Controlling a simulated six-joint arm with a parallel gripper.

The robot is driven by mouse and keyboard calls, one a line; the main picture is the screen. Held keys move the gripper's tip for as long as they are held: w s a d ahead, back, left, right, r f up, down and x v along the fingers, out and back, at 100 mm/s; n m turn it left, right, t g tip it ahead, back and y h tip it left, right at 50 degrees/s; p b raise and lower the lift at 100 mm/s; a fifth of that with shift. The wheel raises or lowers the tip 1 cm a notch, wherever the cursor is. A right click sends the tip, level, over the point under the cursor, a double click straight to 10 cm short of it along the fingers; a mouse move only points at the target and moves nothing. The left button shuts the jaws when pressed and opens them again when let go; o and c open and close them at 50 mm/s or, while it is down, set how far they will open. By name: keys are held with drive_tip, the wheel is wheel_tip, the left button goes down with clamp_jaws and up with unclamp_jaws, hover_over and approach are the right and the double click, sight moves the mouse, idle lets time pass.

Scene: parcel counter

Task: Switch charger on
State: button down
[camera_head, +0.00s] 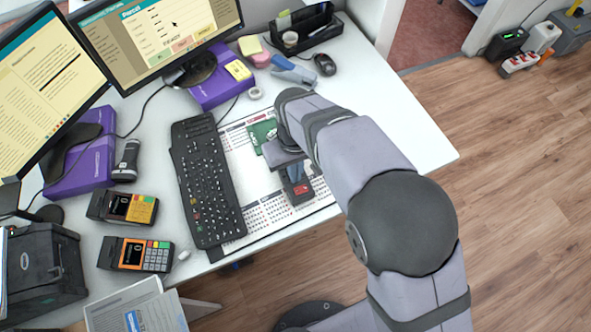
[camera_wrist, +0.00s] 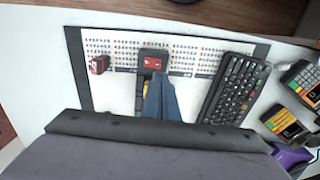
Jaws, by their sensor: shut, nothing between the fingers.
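A small dark box with a red switch on its top, which looks like the charger, lies on the desk mat; it shows in the head view (camera_head: 301,190) and the wrist view (camera_wrist: 154,57). My gripper (camera_head: 296,173) is shut and empty, with its blue-grey fingers pointing down at the box. In the wrist view the fingertips (camera_wrist: 160,77) end right beside the red switch. I cannot tell whether they touch it. The fingers hide part of the box, and the switch position is too small to read.
A black keyboard (camera_head: 207,180) lies beside the box on the calendar desk mat (camera_head: 262,216). A small red and black object (camera_wrist: 99,64) stands on the mat's other side. Two card terminals (camera_head: 133,254) lie farther left. The white desk (camera_head: 405,128) is clear to the right.

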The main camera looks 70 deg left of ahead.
sight(295, 192)
drive_tip(key=shift+f+b, duration=2.95)
drive_tip(key=shift+f, duration=0.55)
drive_tip(key=shift+f+b, duration=0.3)
drive_tip(key=shift+f, duration=0.35)
drive_tip(key=shift+r+p, duration=1.9)
drive_tip(key=shift+r, duration=0.5)
idle(1.5)
